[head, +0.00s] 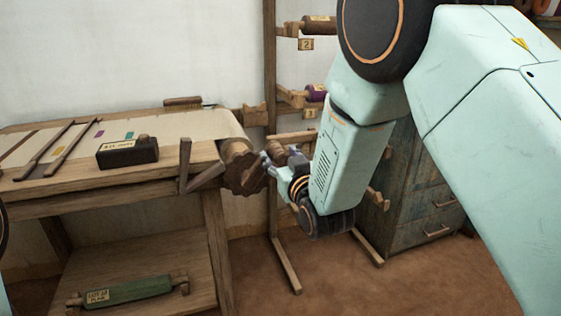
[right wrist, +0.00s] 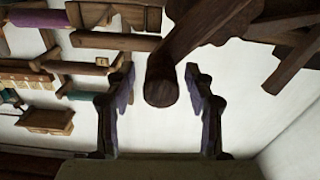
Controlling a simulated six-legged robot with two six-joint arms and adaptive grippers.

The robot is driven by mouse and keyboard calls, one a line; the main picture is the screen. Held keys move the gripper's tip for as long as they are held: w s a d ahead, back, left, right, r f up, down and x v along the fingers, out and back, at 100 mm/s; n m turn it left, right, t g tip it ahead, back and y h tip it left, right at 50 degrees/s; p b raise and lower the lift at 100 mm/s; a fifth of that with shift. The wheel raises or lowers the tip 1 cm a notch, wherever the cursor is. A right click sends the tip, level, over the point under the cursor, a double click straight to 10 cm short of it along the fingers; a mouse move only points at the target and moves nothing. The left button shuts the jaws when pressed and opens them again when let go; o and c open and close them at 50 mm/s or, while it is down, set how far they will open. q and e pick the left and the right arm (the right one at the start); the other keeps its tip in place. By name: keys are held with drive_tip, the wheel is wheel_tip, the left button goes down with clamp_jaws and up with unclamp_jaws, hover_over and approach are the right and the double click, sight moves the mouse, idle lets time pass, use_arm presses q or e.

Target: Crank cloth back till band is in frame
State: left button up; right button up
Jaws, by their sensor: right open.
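The pale cloth (head: 185,124) lies across the loom top and bends over the roller (head: 236,150) at its right end. A dark brown stripe (head: 22,143) crosses the cloth at the far left; I cannot tell if it is the band. A toothed wooden wheel (head: 243,174) sits at the roller's end. My right gripper (head: 280,158) is beside it, open. In the right wrist view, the round end of a wooden crank handle (right wrist: 162,88) shows between the two spread fingers, with gaps on both sides. My left gripper is not in view.
A dark labelled block (head: 127,153) and two wooden bars (head: 58,150) lie on the loom. A wooden lever (head: 205,176) stands by the wheel. A rack post (head: 269,65) with spools rises behind. A drawer cabinet (head: 425,195) stands right. A green roller (head: 128,291) lies below.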

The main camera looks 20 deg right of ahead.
drive_tip(key=shift+a, duration=0.1)
drive_tip(key=shift+r, duration=0.1)
drive_tip(key=shift+c, duration=0.2)
clamp_jaws()
idle(0.4)
